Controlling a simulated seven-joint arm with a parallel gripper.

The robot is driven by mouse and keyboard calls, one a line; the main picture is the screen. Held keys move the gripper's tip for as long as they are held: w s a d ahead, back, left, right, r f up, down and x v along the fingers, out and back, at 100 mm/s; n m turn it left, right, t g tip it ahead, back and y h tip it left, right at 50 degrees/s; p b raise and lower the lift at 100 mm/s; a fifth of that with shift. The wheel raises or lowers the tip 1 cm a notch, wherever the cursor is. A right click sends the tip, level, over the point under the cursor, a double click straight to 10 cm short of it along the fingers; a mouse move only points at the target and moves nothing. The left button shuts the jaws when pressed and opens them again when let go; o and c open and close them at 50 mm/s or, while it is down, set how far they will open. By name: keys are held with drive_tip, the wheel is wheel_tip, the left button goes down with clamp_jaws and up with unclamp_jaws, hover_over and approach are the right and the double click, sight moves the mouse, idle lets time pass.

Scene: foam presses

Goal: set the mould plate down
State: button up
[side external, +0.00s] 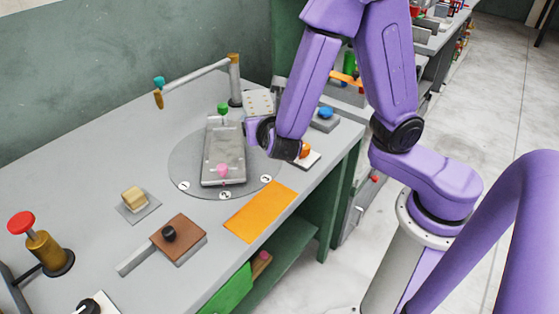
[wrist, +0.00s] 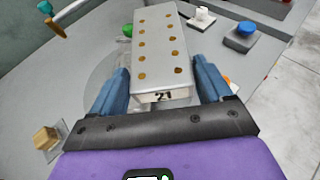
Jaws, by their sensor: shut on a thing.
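The mould plate is a pale grey block with rows of brown dots and the mark "21" on its near end; it fills the middle of the wrist view (wrist: 160,55). In the side view its dotted face (side external: 258,101) shows behind my gripper (side external: 252,131). In the wrist view, my gripper's blue fingers (wrist: 162,82) stand on either side of the plate's near end, shut on it. I cannot tell how far the plate is above the table. A grey press bed (side external: 222,155) with green and pink knobs lies on the round disc (side external: 182,160) beside my gripper.
An orange mat (side external: 261,211) lies in front of the disc. A post with a swing arm (side external: 234,80) stands behind. A blue knob (side external: 325,112) and an orange knob (side external: 305,149) are at the right. A yellow block (side external: 133,198) and a brown plate (side external: 180,240) lie at the left.

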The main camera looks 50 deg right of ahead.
sight(253, 113)
drive_tip(key=w+d+n+y, duration=0.1)
drive_tip(key=w+d+r+n+t+y, duration=0.1)
drive_tip(key=w+d, duration=0.1)
drive_tip(key=w+d+r+n+t+y, duration=0.1)
drive_tip(key=shift+w+d+r, duration=0.2)
drive_tip(key=shift+d+r, duration=0.05)
drive_tip(key=shift+d, duration=0.05)
drive_tip(key=shift+w+d+r+n+t+y, duration=0.25)
drive_tip(key=shift+d+r+n+t+y, duration=0.15)
drive_tip(key=shift+d+r+n+y, duration=0.35)
drive_tip(key=shift+f, duration=0.1)
drive_tip(key=a+f, duration=0.1)
drive_tip(key=s+a+f, duration=0.1)
drive_tip(key=a, duration=0.1)
drive_tip(key=s+a+f, duration=0.1)
drive_tip(key=a, duration=0.1)
drive_tip(key=shift+a+f, duration=0.15)
drive_tip(key=shift+f, duration=0.15)
drive_tip(key=s+a+f, duration=0.5)
drive_tip(key=s+a, duration=0.1)
drive_tip(key=s, duration=0.1)
drive_tip(key=s+a+f, duration=0.4)
drive_tip(key=s+a, duration=0.1)
drive_tip(key=s, duration=0.3)
drive_tip(key=shift+m+h, duration=0.55)
drive_tip(key=shift+h, duration=0.1)
drive_tip(key=shift+w+f, duration=0.15)
drive_tip(key=shift+f, duration=1.45)
drive_tip(key=shift+w+f, duration=0.1)
drive_tip(key=shift+f, duration=1.45)
